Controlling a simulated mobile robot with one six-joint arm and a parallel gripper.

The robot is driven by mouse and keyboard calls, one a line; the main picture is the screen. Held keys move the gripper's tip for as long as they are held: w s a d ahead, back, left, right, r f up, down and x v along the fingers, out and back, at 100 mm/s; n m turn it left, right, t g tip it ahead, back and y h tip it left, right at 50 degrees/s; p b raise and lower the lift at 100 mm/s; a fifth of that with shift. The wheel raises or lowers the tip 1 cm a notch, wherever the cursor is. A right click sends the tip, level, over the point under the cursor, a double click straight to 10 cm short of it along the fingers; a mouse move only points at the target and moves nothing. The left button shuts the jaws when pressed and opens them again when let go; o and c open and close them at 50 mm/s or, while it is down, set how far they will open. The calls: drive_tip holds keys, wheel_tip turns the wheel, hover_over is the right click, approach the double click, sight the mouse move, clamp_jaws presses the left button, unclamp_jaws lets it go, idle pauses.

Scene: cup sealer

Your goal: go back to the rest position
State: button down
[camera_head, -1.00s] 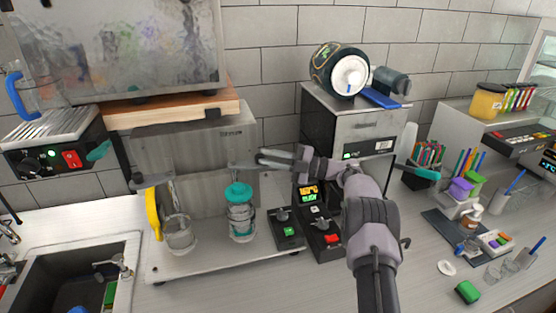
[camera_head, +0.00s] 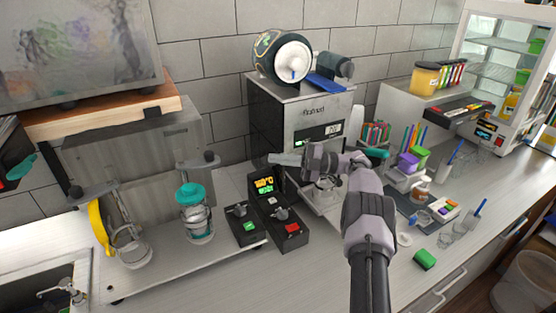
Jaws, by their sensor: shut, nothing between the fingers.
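My gripper (camera_head: 285,159) is in the middle of the camera_head view, at the end of my raised arm. It points left, and its fingers are shut with nothing between them. It shows in front of the lower left part of the black-and-steel machine (camera_head: 321,121), above and behind the control boxes in the picture. The grey machine (camera_head: 148,160) with a yellow handle (camera_head: 98,226) stands to the left. A clear jar with a teal lid (camera_head: 189,195) and a clear vessel (camera_head: 131,245) stand at its front, apart from my gripper.
Two black control boxes (camera_head: 288,235) with green and red buttons sit below my gripper. A sink (camera_head: 45,291) is at lower left. At right are pen holders, small tubs, clear cups and a green block (camera_head: 425,259). The front counter (camera_head: 310,275) has bare room.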

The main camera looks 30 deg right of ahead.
idle(0.3)
drive_tip(key=s+a+r+n+g+h+b, duration=0.1)
drive_tip(key=s+a+n+g+h+b, duration=0.15)
drive_tip(key=a+n, duration=0.45)
drive_tip(key=s+a+r+n+g+h+b, duration=0.1)
drive_tip(key=a+r+n+g+h+b, duration=0.2)
drive_tip(key=a+n, duration=0.45)
drive_tip(key=s+a+f+n+h+b, duration=0.25)
drive_tip(key=s+a+n+b, duration=0.25)
drive_tip(key=s+a, duration=0.3)
drive_tip(key=s+f+n+t+h+b, duration=0.1)
drive_tip(key=s+f+n+h+b, duration=0.2)
drive_tip(key=s+f+n, duration=0.4)
drive_tip(key=s+a+f+n+t+h+b, duration=0.1)
drive_tip(key=s+f+n+h+b, duration=0.3)
drive_tip(key=s+n, duration=1)
drive_tip(key=s+f+t, duration=0.1)
drive_tip(key=s+f, duration=0.2)
drive_tip(key=s, duration=0.1)
drive_tip(key=shift+s+h+b, duration=0.3)
drive_tip(key=shift+s+h, duration=0.1)
drive_tip(key=shift+f+n, duration=0.1)
drive_tip(key=shift+n, duration=0.15)
